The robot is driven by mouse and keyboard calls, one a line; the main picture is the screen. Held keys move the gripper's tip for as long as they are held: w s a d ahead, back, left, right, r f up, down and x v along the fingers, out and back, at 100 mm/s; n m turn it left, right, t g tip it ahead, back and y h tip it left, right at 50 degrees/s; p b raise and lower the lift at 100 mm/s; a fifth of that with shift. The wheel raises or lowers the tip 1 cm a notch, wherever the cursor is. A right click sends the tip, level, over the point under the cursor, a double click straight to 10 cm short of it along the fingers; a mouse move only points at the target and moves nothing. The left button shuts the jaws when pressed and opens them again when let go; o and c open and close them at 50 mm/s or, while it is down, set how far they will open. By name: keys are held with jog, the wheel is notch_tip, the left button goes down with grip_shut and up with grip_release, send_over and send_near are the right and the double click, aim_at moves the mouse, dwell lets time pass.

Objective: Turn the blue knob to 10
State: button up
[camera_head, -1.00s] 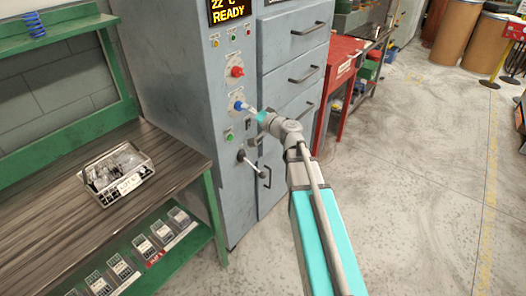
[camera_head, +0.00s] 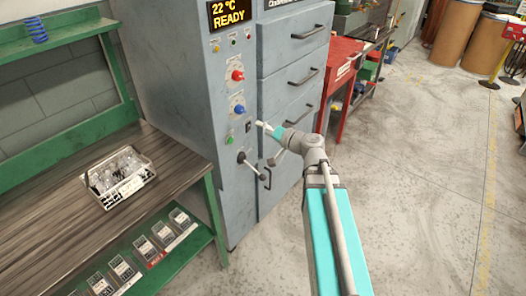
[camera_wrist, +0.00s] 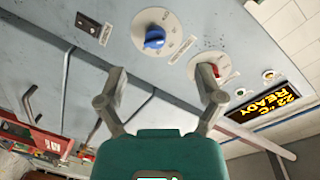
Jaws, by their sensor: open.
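The blue knob (camera_head: 239,110) is on the front of the grey cabinet (camera_head: 185,110), below the red knob (camera_head: 237,75). In the wrist view the blue knob (camera_wrist: 154,37) sits on a round pale dial plate, beyond the fingertips and near the top middle. The dial marks are too small to read. My gripper (camera_head: 262,125) is to the right of the blue knob, apart from it. In the wrist view my gripper (camera_wrist: 163,76) has its two fingers spread with nothing between them. The right finger overlaps the red knob (camera_wrist: 221,70) in the picture.
A display (camera_head: 232,12) reads 22 °C READY. A lever handle (camera_head: 250,165) sticks out below the knobs. Drawers with bar handles (camera_head: 305,76) are on the right. A wooden bench (camera_head: 60,230) with a metal basket (camera_head: 130,192) is at left.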

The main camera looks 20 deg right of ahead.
jog(key=s+a+n+g+h+p, duration=0.3)
jog(key=s+a+n+g+p, duration=0.1)
jog(key=s+a+g+p, duration=0.6)
jog(key=s+d+r+g+h+p, duration=0.3)
jog(key=s+d+g+h+p, duration=0.1)
jog(key=p, duration=0.5)
jog(key=shift+s+d+r+h+p, duration=0.15)
jog(key=shift+s+d+h+p, duration=0.3)
jog(key=shift+s+h, duration=0.7)
jog(key=shift+w, duration=0.2)
dwell(1.8)
